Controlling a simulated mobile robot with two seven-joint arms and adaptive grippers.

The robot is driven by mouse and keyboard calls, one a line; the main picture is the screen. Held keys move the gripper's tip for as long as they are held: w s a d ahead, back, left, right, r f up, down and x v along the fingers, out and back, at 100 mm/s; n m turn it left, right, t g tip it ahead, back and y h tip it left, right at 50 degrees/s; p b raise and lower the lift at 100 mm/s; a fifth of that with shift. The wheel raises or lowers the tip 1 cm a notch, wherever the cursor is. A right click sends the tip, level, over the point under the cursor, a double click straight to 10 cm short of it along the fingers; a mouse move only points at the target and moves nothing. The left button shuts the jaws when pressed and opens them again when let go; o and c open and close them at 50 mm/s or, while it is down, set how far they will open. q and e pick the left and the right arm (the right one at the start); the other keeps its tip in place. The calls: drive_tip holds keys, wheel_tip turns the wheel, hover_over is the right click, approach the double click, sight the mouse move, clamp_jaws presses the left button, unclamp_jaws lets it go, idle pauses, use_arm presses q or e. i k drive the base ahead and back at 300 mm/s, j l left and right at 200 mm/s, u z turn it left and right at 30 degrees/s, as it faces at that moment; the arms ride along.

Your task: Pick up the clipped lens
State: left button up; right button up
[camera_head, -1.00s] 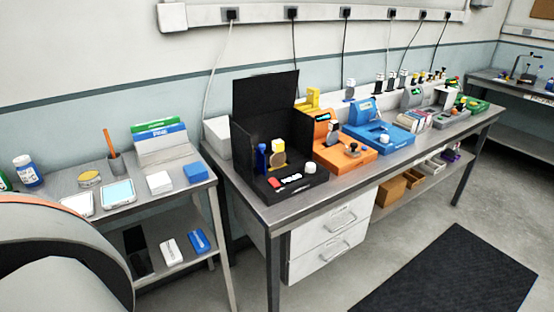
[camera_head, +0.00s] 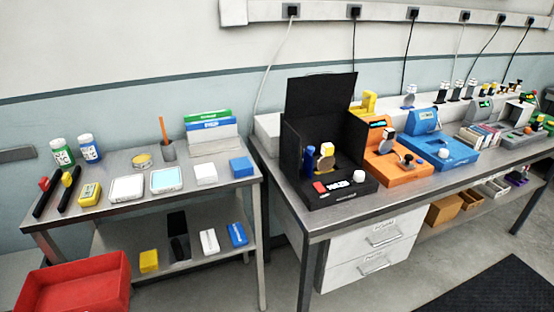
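I cannot clearly single out a clipped lens at this size. A small round yellowish disc in a holder (camera_head: 325,157) stands upright inside the black open-lidded station (camera_head: 345,193) on the long bench, beside a blue upright piece (camera_head: 309,159). It may be the lens, but I cannot tell. Other small round discs on stands show at the orange station (camera_head: 398,170) and the blue station (camera_head: 452,152). Neither of my grippers is in view.
The long metal bench (camera_head: 310,222) runs off to the right. A lower side table (camera_head: 120,214) at left holds bottles, a pencil cup (camera_head: 168,150), boxes and tools. A red bin (camera_head: 72,285) sits at lower left. Open floor lies in front, with a dark mat (camera_head: 490,295).

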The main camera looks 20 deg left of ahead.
sight(324, 164)
drive_tip(key=i+l+u, duration=0.15)
drive_tip(key=l+u, duration=0.25)
drive_tip(key=i+l+u, duration=0.1)
drive_tip(key=l+u, duration=0.25)
drive_tip(key=i+l+u, duration=0.1)
drive_tip(key=l+u, duration=0.3)
drive_tip(key=l, duration=0.65)
drive_tip(key=l+u, duration=0.2)
drive_tip(key=l, duration=1.7)
drive_tip(key=k, duration=0.05)
